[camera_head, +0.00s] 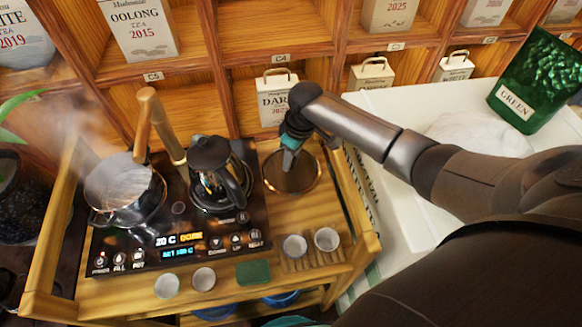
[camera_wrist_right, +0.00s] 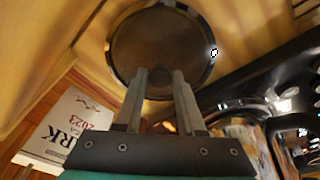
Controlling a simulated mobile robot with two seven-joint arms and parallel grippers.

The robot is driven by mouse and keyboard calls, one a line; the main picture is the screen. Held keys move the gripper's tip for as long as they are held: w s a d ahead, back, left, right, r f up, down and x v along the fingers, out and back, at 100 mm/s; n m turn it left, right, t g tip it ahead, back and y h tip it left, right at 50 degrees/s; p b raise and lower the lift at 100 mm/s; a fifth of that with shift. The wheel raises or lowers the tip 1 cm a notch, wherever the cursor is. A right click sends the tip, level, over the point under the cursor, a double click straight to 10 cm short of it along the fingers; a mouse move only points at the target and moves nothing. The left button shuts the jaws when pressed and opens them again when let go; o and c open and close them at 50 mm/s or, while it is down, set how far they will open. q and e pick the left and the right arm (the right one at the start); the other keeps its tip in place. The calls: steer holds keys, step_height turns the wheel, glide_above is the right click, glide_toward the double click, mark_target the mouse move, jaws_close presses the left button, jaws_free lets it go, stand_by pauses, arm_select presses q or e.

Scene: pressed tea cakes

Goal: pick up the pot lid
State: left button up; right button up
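The pot lid (camera_head: 292,172) is a round, brownish see-through disc with a thin rim. It looks to lie flat on the wooden table, right of the black stove panel. It also shows large in the right wrist view (camera_wrist_right: 135,48). My right gripper (camera_head: 289,158) reaches down over the lid from behind. In the right wrist view its two fingers (camera_wrist_right: 160,76) stand apart, with the dark knob of the lid seen between them. No contact with the knob can be made out. My left gripper is not in view.
A steaming steel pot (camera_head: 122,188) and a black kettle (camera_head: 212,170) stand on the stove panel (camera_head: 180,243) at left. Small white cups (camera_head: 326,239) stand in front of the lid. A shelf (camera_head: 235,55) with tea boxes rises behind.

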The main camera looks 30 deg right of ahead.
jaws_close()
steer(key=shift+r, duration=0.1)
stand_by(0.3)
